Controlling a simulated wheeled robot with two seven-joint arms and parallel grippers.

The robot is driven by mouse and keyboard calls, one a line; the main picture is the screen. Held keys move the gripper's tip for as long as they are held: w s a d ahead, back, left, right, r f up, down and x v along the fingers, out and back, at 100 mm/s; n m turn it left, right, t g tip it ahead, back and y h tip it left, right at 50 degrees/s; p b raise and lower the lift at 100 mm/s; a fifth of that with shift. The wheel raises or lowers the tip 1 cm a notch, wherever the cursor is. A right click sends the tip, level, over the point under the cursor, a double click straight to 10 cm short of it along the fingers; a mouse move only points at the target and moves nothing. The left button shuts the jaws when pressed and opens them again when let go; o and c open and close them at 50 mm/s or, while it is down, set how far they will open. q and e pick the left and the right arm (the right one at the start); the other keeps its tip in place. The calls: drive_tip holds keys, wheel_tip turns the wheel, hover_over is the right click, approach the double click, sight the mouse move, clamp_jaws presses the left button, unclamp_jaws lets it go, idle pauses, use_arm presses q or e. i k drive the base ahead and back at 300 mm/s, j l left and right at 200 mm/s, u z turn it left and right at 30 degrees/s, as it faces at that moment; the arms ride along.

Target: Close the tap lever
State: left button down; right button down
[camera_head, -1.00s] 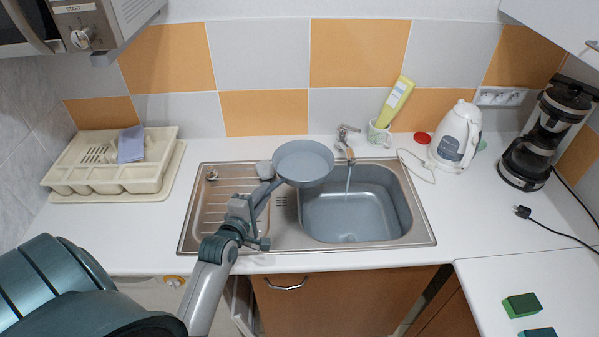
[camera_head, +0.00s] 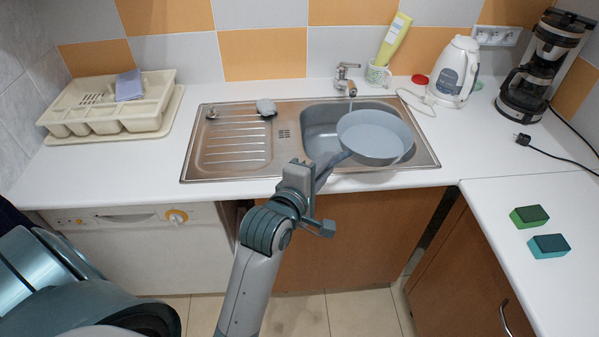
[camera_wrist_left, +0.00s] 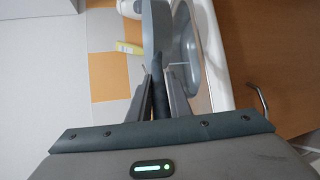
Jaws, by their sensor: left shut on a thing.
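The tap (camera_head: 345,77) stands behind the sink's back edge, its lever on top and its spout pointing toward the basin (camera_head: 322,118). A thin stream seems to fall from the spout, but the pan hides most of the space below. My left gripper (camera_head: 314,178) is shut on the dark handle of a grey pan (camera_head: 375,138), in front of the sink. The pan is above the basin's right part, in front of the tap and apart from it. The left wrist view shows the handle between the fingers (camera_wrist_left: 160,95). My right gripper is not in view.
A mug (camera_head: 377,75) with a yellow-green bottle (camera_head: 395,38) stands right of the tap, near a white kettle (camera_head: 455,70) and a coffee maker (camera_head: 540,65). A dish rack (camera_head: 110,108) is at the left. Two sponges (camera_head: 530,216) (camera_head: 548,246) lie at the right.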

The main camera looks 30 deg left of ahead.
sight(346, 65)
drive_tip(key=i+l+u, duration=0.1)
drive_tip(key=i+u, duration=0.3)
drive_tip(key=i+l+u, duration=0.2)
drive_tip(key=u, duration=0.15)
drive_tip(key=i+l+u, duration=0.25)
drive_tip(key=u, duration=0.15)
drive_tip(key=i, duration=0.05)
